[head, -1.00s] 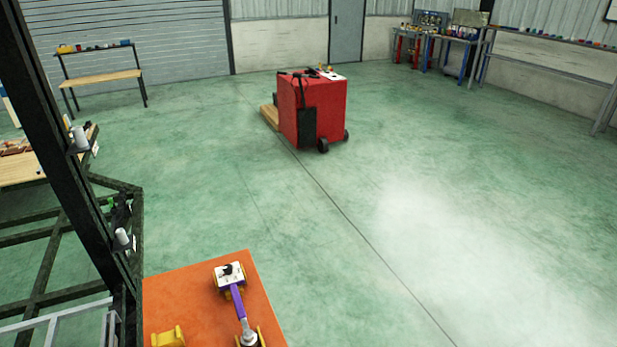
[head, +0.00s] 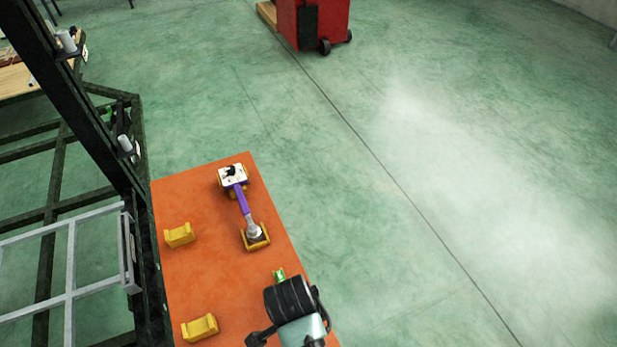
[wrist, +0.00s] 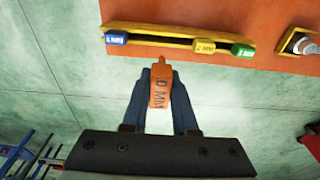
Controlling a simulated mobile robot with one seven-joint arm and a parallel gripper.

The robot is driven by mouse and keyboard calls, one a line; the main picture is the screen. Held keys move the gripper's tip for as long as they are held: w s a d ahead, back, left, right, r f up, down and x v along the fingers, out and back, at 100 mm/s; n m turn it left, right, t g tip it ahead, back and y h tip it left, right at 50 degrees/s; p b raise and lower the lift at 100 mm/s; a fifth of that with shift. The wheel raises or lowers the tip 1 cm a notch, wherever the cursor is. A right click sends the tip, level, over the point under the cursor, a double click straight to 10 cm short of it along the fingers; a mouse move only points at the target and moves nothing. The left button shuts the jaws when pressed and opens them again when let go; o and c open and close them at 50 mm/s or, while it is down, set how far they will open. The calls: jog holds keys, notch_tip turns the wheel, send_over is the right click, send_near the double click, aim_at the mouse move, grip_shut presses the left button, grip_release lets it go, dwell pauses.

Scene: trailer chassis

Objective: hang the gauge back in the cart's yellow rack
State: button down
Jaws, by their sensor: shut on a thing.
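In the wrist view my gripper (wrist: 160,78) is shut on an orange gauge (wrist: 160,92) marked in MM, its narrow tip pointing toward the rack. The yellow rack (wrist: 150,29) lies along the edge of the orange cart top (wrist: 245,12). It holds a blue gauge (wrist: 116,38) at its left end, and a yellow gauge (wrist: 203,46) and a green gauge (wrist: 242,51) toward its right. A bare stretch lies between blue and yellow. The held gauge appears just short of the rack; contact cannot be told. In the head view my arm hides most of the rack and the gripper.
On the cart top (head: 215,275) in the head view, a purple-handled tool (head: 243,200) lies across yellow holders. Two other yellow holders (head: 180,235) (head: 199,327) are empty. A dark frame (head: 95,130) stands at the left. Green floor is open to the right.

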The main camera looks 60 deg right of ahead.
notch_tip(320, 180, down, 9)
jog(key=shift+r+p, duration=0.2)
jog(key=shift+p, duration=0.2)
jog(key=shift+f+b, duration=0.45)
jog(key=shift+f, duration=0.2)
jog(key=c, duration=0.7)
grip_release()
jog(key=r, duration=0.4)
jog(key=a+r, duration=0.1)
jog(key=r, duration=0.8)
jog(key=shift+w+a+r, duration=0.1)
jog(key=shift+w+a, duration=0.05)
jog(key=shift+w, duration=0.2)
